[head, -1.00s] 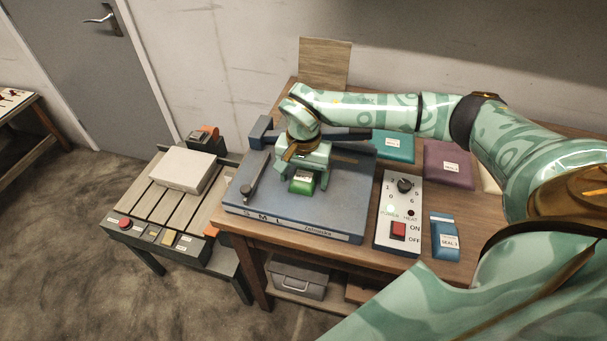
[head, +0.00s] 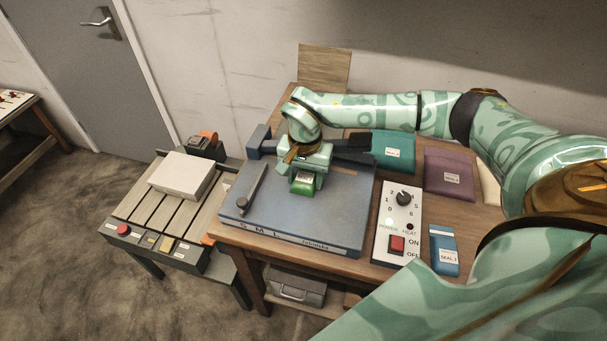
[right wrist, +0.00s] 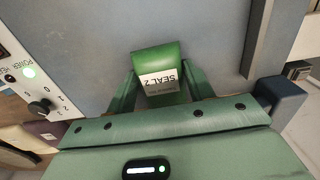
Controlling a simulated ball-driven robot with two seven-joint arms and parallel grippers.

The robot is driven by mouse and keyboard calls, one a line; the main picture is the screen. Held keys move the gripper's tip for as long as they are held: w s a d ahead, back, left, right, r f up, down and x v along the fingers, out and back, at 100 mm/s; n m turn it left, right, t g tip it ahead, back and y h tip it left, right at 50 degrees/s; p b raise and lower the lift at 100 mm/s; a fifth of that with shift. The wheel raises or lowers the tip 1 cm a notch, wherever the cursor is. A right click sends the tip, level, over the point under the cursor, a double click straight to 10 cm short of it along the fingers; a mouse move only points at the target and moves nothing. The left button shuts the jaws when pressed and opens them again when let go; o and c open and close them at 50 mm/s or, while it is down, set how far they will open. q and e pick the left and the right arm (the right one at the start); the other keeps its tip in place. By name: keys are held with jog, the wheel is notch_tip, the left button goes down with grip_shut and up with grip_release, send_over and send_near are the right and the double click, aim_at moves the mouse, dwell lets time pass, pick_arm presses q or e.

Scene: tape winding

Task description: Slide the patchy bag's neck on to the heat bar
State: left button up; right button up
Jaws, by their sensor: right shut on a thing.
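A small green bag (head: 304,182) with a white label lies over the blue sealer bed (head: 345,200). My right gripper (head: 306,176) is shut on it from above. In the right wrist view the bag (right wrist: 157,62) sits between the fingers, its label reading SEAL 2 upside down. I cannot see patches on it. A dark bar (head: 350,142) runs along the back of the sealer, partly hidden behind my gripper; I cannot tell whether it is the heat bar or how the bag's neck stands to it. My left gripper is not in view.
A control box (head: 398,225) with a knob and red switch stands right of the bed. A blue bag (head: 443,250), a teal bag (head: 393,152) and a purple bag (head: 449,175) lie on the table. A conveyor (head: 150,215) with a pale box (head: 182,175) stands at the left.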

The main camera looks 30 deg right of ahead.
aim_at(305, 178)
jog(key=o, duration=1.1)
jog(key=shift+r, duration=0.1)
notch_tip(305, 178, up, 16)
jog(key=p, duration=0.2)
jog(key=shift+p, duration=0.35)
